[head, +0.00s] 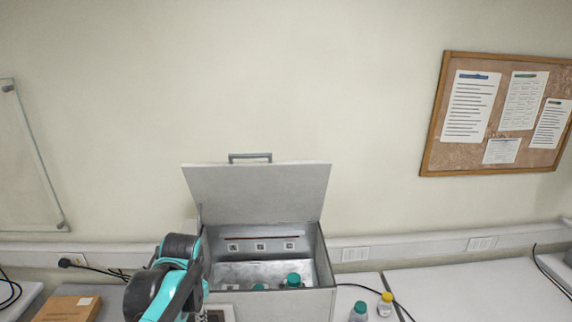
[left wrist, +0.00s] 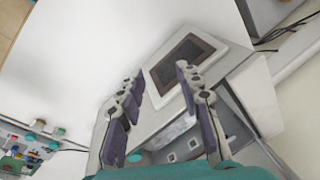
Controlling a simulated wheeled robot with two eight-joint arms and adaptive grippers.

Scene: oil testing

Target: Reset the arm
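My left arm (head: 170,280) stands in front of the left side of a grey metal box (head: 322,268) in the head view; its gripper is not clearly visible there. In the left wrist view my left gripper (left wrist: 160,98) has its two purple-padded fingers apart, with nothing held between them. Behind the fingers is the box's front panel with a dark screen (left wrist: 187,57). The box's lid (head: 257,192) is raised. Teal-capped bottles (head: 293,280) stand inside, partly hidden by the front wall. My right gripper is in neither view.
A teal-capped bottle (head: 359,311) and a yellow-capped bottle (head: 385,304) stand right of the box, near a black cable. A brown cardboard box (head: 68,309) lies at lower left. The right tabletop (head: 490,290) is mostly clear. A corkboard (head: 433,135) hangs on the wall.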

